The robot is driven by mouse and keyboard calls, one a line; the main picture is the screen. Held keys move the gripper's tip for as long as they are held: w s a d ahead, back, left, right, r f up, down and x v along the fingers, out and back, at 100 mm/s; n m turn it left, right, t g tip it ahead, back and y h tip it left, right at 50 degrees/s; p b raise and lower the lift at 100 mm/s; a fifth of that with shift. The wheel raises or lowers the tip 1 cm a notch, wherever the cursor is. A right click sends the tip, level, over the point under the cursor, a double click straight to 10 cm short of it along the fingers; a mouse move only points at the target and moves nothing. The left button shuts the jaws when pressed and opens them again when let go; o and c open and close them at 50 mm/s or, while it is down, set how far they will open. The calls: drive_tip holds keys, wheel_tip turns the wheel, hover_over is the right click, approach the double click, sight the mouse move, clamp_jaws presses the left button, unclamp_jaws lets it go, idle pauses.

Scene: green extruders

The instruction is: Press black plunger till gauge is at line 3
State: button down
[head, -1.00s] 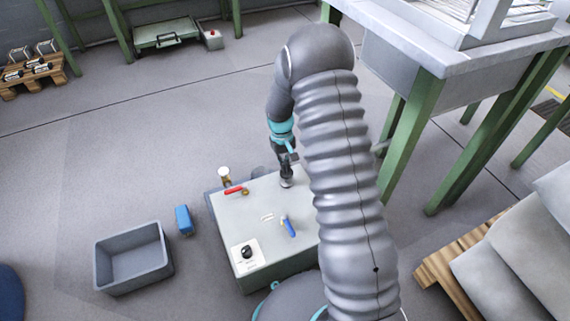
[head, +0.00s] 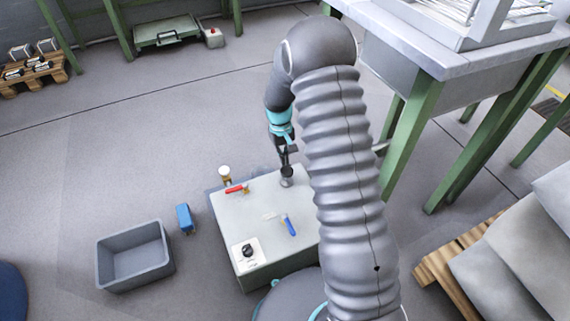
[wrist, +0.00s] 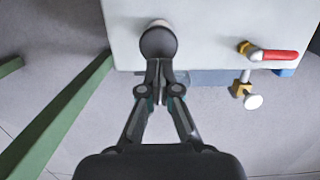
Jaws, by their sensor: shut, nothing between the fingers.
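The black plunger (head: 287,173) stands near the far right part of the pale box top (head: 265,205). In the wrist view its rounded dark head (wrist: 158,42) is at the top centre. My gripper (wrist: 160,68) is shut and empty, with its fingertips at the near edge of the plunger head. I cannot tell whether they touch it. In the head view my gripper (head: 285,158) is small and just beyond the plunger. A small white-faced round fitting on brass (head: 225,172), possibly the gauge, sits at the box's far left corner; its markings are unreadable.
A red-handled valve (head: 236,189), a blue handle (head: 289,225) and a black knob (head: 247,250) on a white plate are on the box. A grey bin (head: 135,258) and a blue object (head: 185,219) lie left on the floor. A green-legged table (head: 410,140) stands right.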

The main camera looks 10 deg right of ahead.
wheel_tip(320, 180, up, 8)
drive_tip(key=shift+w+a, duration=0.2)
drive_tip(key=shift+w, duration=0.25)
drive_tip(key=shift+f, duration=0.2)
idle(0.3)
